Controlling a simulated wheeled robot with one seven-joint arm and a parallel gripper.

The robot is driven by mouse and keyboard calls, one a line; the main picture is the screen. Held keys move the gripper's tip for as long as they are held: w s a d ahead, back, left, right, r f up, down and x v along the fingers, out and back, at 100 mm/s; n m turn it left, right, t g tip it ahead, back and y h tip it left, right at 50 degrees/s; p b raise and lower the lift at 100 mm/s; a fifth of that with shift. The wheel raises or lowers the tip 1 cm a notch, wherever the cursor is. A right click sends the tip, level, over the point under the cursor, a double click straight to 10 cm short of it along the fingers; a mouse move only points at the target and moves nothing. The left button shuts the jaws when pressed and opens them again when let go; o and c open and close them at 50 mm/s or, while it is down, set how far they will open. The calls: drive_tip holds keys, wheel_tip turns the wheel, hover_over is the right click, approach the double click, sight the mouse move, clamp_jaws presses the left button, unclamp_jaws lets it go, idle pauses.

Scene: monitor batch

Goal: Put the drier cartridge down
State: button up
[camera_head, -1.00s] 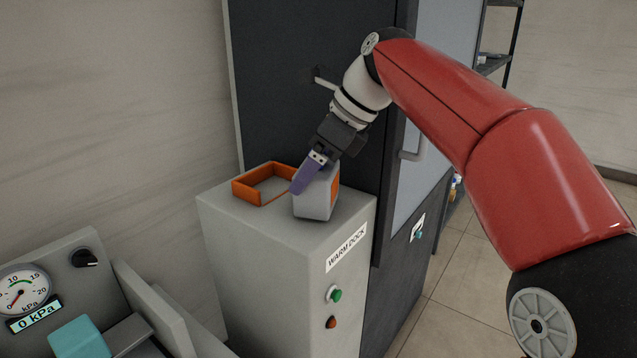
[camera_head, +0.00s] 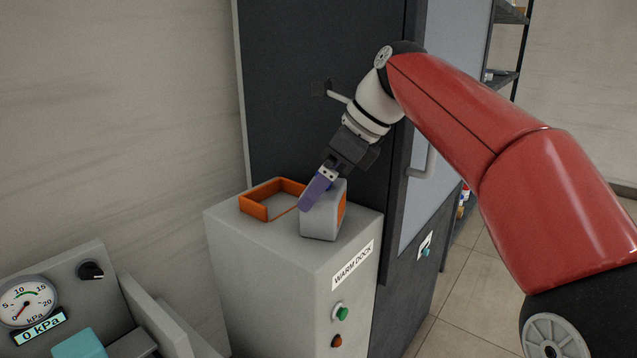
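The drier cartridge, seemingly the grey box with an orange side panel (camera_head: 320,220), is upright at the top of the grey cabinet marked WARM DOCK (camera_head: 265,247). It is outside the orange three-sided frame (camera_head: 254,207), just to its right. I cannot tell whether its underside touches the cabinet top. My gripper (camera_head: 318,190) reaches down from the upper right. One purple finger lies against the cartridge's upper left; the other is mostly hidden. The gripper looks shut on the cartridge.
A tall dark cabinet (camera_head: 300,60) with handles stands close behind the dock. A panel with a pressure gauge (camera_head: 27,302) and a teal block (camera_head: 78,343) are at lower left. A shelf rack (camera_head: 508,45) is at the right. The inside of the orange frame looks empty.

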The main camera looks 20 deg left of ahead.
drive_tip(key=p+v, duration=0.3)
drive_tip(key=v, duration=0.8)
drive_tip(key=s+d+f+n+t+h, duration=0.2)
drive_tip(key=s+d+f+n+h, duration=0.1)
drive_tip(key=s+d+f+n, duration=0.6)
drive_tip(key=s+d+f+n+t+h, duration=0.3)
drive_tip(key=s+d+f+n, duration=0.6)
drive_tip(key=d+f, duration=0.5)
wheel_tip(320, 180, down, 3)
drive_tip(key=shift+s+d+r+t+h, duration=0.2)
drive_tip(key=shift+s+d+t+h, duration=0.1)
drive_tip(key=shift+s, duration=0.7)
